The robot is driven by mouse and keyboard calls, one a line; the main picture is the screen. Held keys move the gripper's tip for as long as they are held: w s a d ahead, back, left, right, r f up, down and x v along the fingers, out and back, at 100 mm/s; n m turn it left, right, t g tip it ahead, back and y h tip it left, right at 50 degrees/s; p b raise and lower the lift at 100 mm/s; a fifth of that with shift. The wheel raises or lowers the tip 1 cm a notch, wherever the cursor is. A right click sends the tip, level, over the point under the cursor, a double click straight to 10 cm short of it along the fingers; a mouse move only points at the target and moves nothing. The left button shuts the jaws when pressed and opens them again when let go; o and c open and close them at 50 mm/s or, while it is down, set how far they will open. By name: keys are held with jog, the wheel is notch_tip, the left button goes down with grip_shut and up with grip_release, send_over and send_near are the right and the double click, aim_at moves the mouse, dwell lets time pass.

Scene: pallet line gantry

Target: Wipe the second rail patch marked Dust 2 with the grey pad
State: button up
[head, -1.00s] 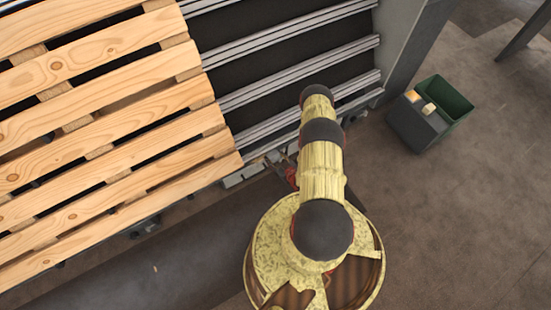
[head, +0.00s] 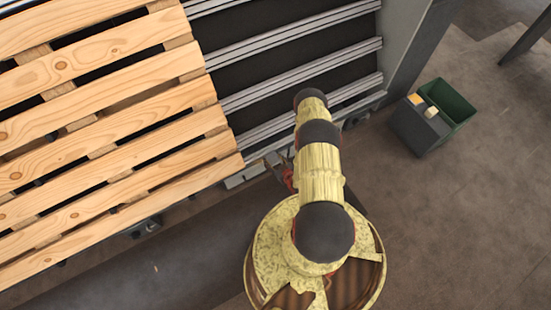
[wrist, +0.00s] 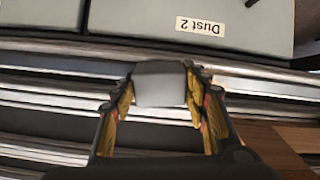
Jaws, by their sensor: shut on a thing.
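In the wrist view my gripper (wrist: 160,92) is shut on the grey pad (wrist: 161,84), a small pale grey block between its two fingers. Beyond it, near the top, is a grey panel (wrist: 150,22) with a white label reading "Dust 2" (wrist: 199,26), upside down in the picture. Silvery rails (wrist: 60,90) run across behind and under the pad. Whether the pad touches a rail I cannot tell. No dust patch can be made out.
A wooden pallet (head: 110,150) lies on the conveyor at the left; its brown edge also shows at the lower right of the wrist view (wrist: 270,145). Bare rails (head: 290,45) lie right of it. A dark green bin (head: 455,103) with small items beside it stands on the floor at the right.

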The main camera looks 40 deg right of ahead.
aim_at(258, 161)
jog(key=shift+w+a+p, duration=0.15)
jog(key=shift+w+a, duration=0.3)
jog(key=shift+a, duration=1.25)
jog(key=shift+w+a+p, duration=0.1)
jog(key=shift+w+a, duration=0.3)
jog(key=shift+a, duration=1.35)
jog(key=shift+w+a+p, duration=0.15)
jog(key=shift+w+a, duration=0.3)
jog(key=shift+a, duration=1.25)
jog(key=shift+s+d, duration=0.2)
jog(key=shift+d, duration=0.75)
jog(key=shift+s+d, duration=0.2)
jog(key=shift+d, duration=0.7)
jog(key=shift+s+d, duration=0.2)
jog(key=shift+d, duration=0.5)
jog(key=shift+s+d, duration=0.25)
jog(key=shift+d, duration=0.4)
jog(key=shift+s+d, duration=0.2)
jog(key=shift+d, duration=0.5)
jog(key=shift+s+d+b, duration=0.2)
jog(key=shift+d+b, duration=0.1)
jog(key=shift+d, duration=0.7)
jog(key=shift+s+d+b, duration=0.15)
jog(key=shift+d+b, duration=0.1)
jog(key=shift+d, duration=0.75)
jog(key=shift+s, duration=0.1)
jog(key=shift+p+v, duration=1.35)
jog(key=shift+v, duration=1.55)
